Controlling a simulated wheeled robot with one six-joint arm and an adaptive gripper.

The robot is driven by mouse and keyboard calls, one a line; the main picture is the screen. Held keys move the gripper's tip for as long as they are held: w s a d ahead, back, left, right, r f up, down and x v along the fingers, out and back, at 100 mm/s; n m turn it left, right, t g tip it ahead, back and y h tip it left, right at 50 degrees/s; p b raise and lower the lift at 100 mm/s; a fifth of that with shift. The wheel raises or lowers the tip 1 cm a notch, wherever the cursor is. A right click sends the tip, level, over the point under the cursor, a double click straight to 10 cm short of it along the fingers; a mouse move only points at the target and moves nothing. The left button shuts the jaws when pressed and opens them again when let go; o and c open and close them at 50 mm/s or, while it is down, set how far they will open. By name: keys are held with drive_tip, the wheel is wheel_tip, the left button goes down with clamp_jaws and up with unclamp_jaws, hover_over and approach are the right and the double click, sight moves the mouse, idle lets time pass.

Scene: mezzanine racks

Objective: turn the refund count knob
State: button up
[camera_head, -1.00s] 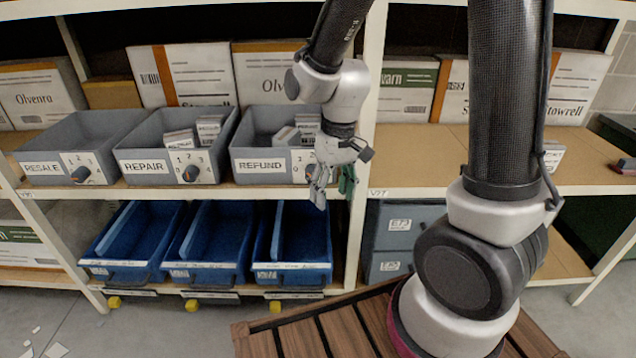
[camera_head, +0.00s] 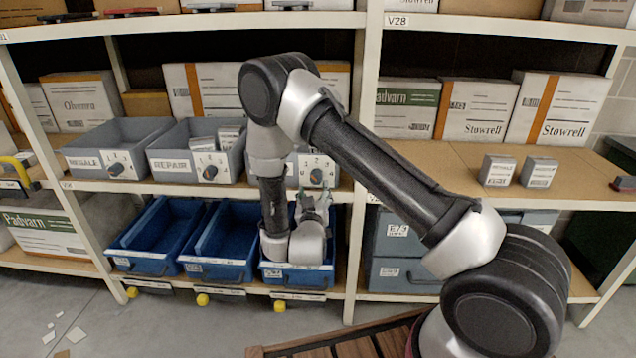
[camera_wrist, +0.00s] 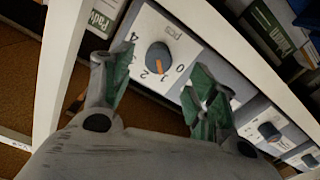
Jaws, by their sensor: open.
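The refund count knob (camera_head: 316,177) is a dark round knob on a white numbered plate at the right of the grey refund bin's front (camera_head: 293,167). My arm hides the bin's label and much of its left side. In the wrist view the knob (camera_wrist: 159,57) shows an orange pointer mark among the numbers, seen upside down. My gripper (camera_head: 312,203) is just below the knob in the head view. In the wrist view my gripper (camera_wrist: 160,78) is open and empty, its green-padded fingers on either side of the knob's line; I see no contact.
The repair knob (camera_head: 208,172) and resale knob (camera_head: 116,170) sit on grey bins to the left. Blue bins (camera_head: 219,240) stand on the shelf below. A white rack post (camera_head: 363,150) rises close to the right. Two small boxes (camera_head: 498,170) stand on the right shelf.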

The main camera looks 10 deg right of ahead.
sight(316, 180)
drive_tip(key=x, duration=0.7)
drive_tip(key=shift+w+d+r, duration=0.15)
drive_tip(key=shift+w+r, duration=0.1)
drive_tip(key=shift+w, duration=0.15)
drive_tip(key=c, duration=1)
